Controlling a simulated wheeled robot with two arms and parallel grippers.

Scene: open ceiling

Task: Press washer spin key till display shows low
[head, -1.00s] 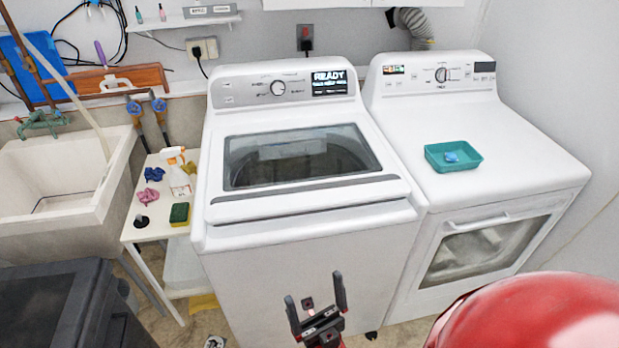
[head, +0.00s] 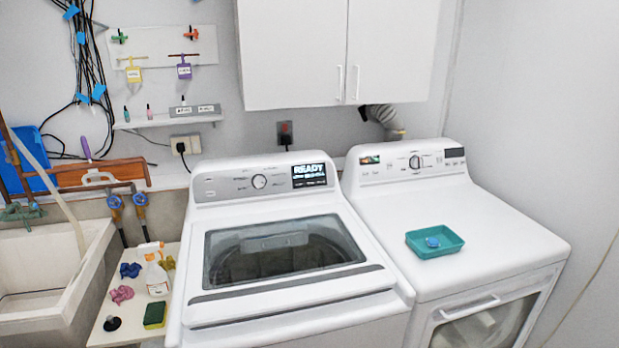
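The white top-load washer (head: 390,296) stands in the middle of the head view with its lid closed. The black display (head: 309,175) at the panel's right end reads "READY" in large letters, with a smaller line below that I cannot read. Neither gripper is in view now.
A white dryer (head: 510,240) stands right of the washer, with a teal tray (head: 435,252) on top. Left are a small white table (head: 120,335) holding a spray bottle (head: 155,270) and sponge (head: 155,314), and a sink (head: 45,310). White cabinets (head: 348,50) hang above.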

